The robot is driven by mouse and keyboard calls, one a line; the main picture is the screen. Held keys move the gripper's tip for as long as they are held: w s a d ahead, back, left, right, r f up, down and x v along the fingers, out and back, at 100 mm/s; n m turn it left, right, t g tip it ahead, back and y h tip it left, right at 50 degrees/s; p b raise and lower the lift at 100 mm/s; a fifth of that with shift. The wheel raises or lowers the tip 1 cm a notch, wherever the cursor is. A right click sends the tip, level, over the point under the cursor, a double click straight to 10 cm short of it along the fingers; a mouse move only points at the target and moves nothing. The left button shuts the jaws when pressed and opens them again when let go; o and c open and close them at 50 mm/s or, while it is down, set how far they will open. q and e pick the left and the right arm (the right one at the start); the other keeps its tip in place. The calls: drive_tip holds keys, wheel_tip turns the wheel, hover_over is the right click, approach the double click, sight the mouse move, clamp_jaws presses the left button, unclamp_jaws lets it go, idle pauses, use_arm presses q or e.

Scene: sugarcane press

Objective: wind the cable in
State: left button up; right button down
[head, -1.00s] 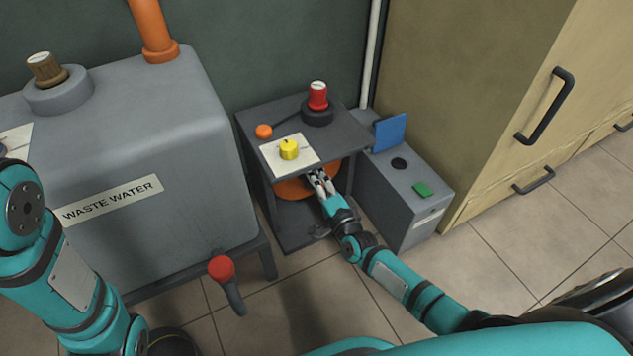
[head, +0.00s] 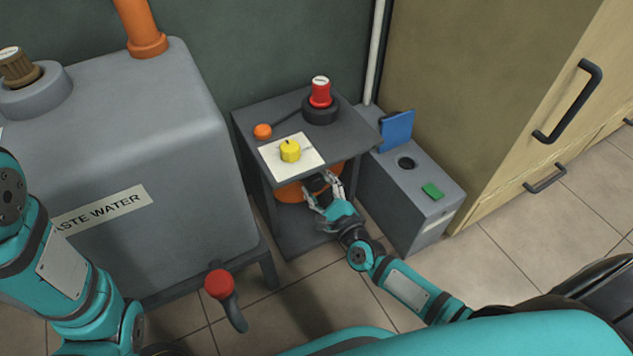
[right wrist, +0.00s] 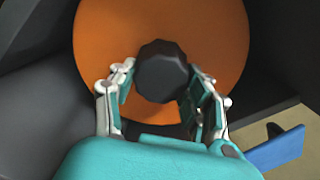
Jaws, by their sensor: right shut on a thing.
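An orange reel disc (head: 291,192) sits inside the dark open-front stand under its top plate. It fills much of the right wrist view (right wrist: 215,35). A black faceted knob (right wrist: 163,70) is at the disc's middle. My right gripper (head: 322,184) reaches into the stand, with one finger on each side of the knob, shut on it. It also shows in the right wrist view (right wrist: 160,95). No cable can be clearly made out. My left arm shows at the left of the head view, but its gripper is out of view.
A grey waste water tank (head: 150,130) stands left. A grey box (head: 425,208) with a blue flap (head: 397,131) stands right, beside the cabinet (head: 490,90).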

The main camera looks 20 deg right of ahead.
drive_tip(key=m+b, duration=0.1)
drive_tip(key=m, duration=0.2)
drive_tip(key=shift+f+b, duration=0.2)
drive_tip(key=shift+b, duration=0.1)
drive_tip(key=shift+m+b, duration=0.35)
drive_tip(key=shift+m, duration=0.55)
drive_tip(key=shift+a+m, duration=0.1)
drive_tip(key=shift+m, duration=0.3)
drive_tip(key=c, duration=0.7)
unclamp_jaws()
drive_tip(key=shift+o, duration=0.8)
drive_tip(key=shift+r, duration=0.1)
drive_tip(key=s+d, duration=0.1)
drive_tip(key=s, duration=1.1)
drive_tip(key=shift+d, duration=0.35)
